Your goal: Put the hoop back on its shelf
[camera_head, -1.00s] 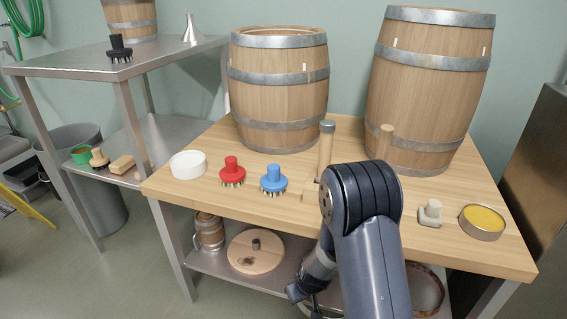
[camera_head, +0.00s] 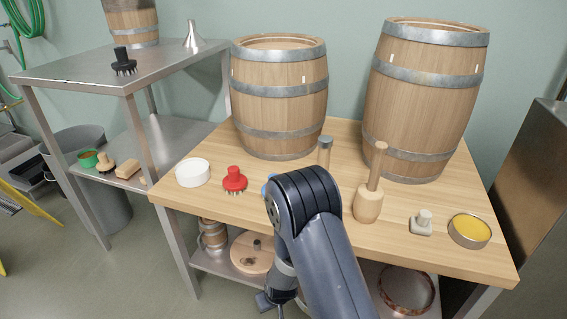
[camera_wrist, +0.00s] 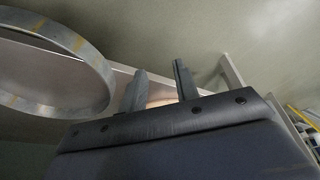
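The hoop (camera_head: 433,291) is a thin ring low at the right in the head view, under the wooden table, apparently flat on the lower shelf. In the wrist view a large grey metal hoop (camera_wrist: 88,58) with rusty spots fills the upper left, cut off by the frame edge. My gripper (camera_wrist: 160,88) has its two fingers apart with nothing gripped; a pale patch shows behind them. In the head view my gripper (camera_head: 272,303) hangs low in front of the table, left of the hoop and apart from it, partly cut off and hidden by my arm.
The wooden table (camera_head: 300,215) carries two barrels, a mallet (camera_head: 369,200), a red brush (camera_head: 235,180), a white dish (camera_head: 193,173) and a yellow tin (camera_head: 470,230). A steel table (camera_head: 130,70) stands left.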

